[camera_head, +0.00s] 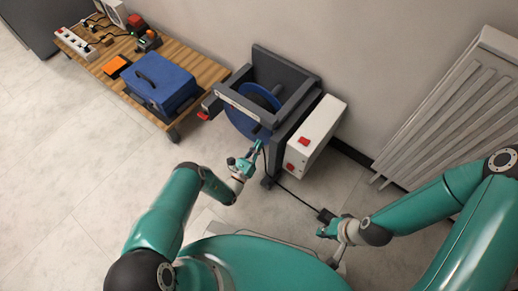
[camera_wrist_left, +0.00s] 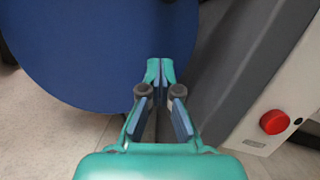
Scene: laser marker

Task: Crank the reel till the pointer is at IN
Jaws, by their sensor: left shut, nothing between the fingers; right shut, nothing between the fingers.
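The reel (camera_head: 240,122) is a large blue disc in a dark grey frame against the wall. It fills the upper left of the left wrist view (camera_wrist_left: 100,50). A pale scale strip (camera_head: 236,103) runs along the frame's front, with a red piece (camera_head: 203,116) at its left end. The lettering and the pointer's reading are too small to tell. My left gripper (camera_head: 258,146) is shut and empty, just in front of the reel's lower edge. Its fingertips (camera_wrist_left: 160,68) meet beside the disc's edge. The crank handle is not clear. My right gripper (camera_head: 323,228) is shut, low at the right.
A white box (camera_head: 316,130) with red buttons is beside the frame. A black cable (camera_head: 292,194) crosses the floor to a dark piece (camera_head: 325,215) near my right gripper. A wooden bench (camera_head: 205,67) with a blue toolbox (camera_head: 160,82) is left. A radiator (camera_head: 445,105) is right.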

